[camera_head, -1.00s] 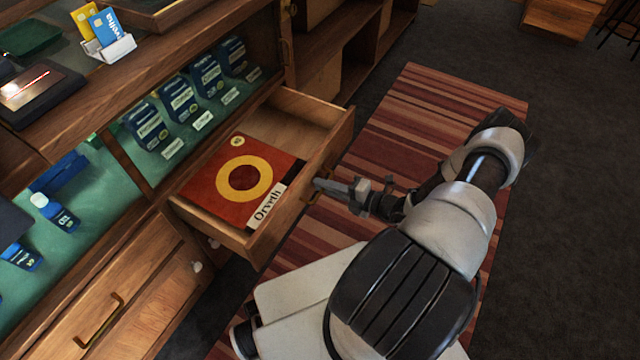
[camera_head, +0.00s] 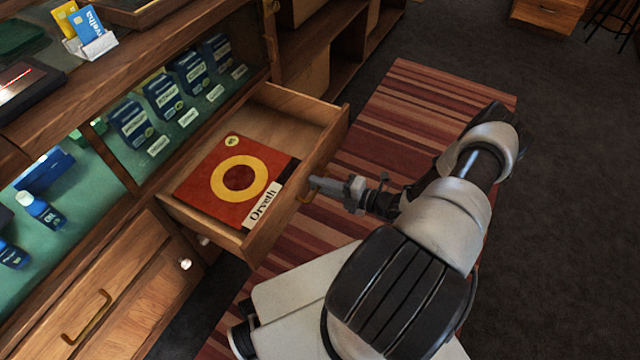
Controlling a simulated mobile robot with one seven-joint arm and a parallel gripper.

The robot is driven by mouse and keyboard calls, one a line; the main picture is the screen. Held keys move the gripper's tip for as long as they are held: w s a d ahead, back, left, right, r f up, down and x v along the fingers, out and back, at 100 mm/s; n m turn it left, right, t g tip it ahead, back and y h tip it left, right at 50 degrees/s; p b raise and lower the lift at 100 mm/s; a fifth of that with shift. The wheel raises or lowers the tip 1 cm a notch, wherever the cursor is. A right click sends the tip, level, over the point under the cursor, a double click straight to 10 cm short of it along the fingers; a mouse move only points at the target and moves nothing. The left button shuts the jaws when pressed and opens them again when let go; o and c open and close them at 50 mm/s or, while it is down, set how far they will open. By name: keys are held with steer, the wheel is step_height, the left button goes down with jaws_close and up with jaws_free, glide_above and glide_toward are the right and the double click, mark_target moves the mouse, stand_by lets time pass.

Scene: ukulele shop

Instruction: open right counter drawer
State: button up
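The right counter drawer (camera_head: 278,228) is pulled well out from the wooden counter. A red record sleeve with a yellow ring (camera_head: 215,199), labelled "Orveth", lies inside it. The drawer's brass handle (camera_head: 307,196) is on its front face, mostly hidden by my gripper. My gripper (camera_head: 317,184) is at the handle, with its fingers over it against the drawer front. The fingers appear close together, but I cannot see whether they are clamped on the handle.
Another closed drawer front with a brass handle (camera_head: 92,318) is at lower left. A glass display with blue boxes (camera_head: 166,97) sits above the open drawer. A striped rug (camera_head: 440,100) covers the floor beneath my arm, and dark carpet (camera_head: 570,200) is clear at right.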

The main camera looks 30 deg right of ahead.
steer(key=p+v, duration=0.2)
steer(key=v, duration=1.5)
steer(key=shift+s, duration=0.25)
steer(key=shift+d, duration=0.1)
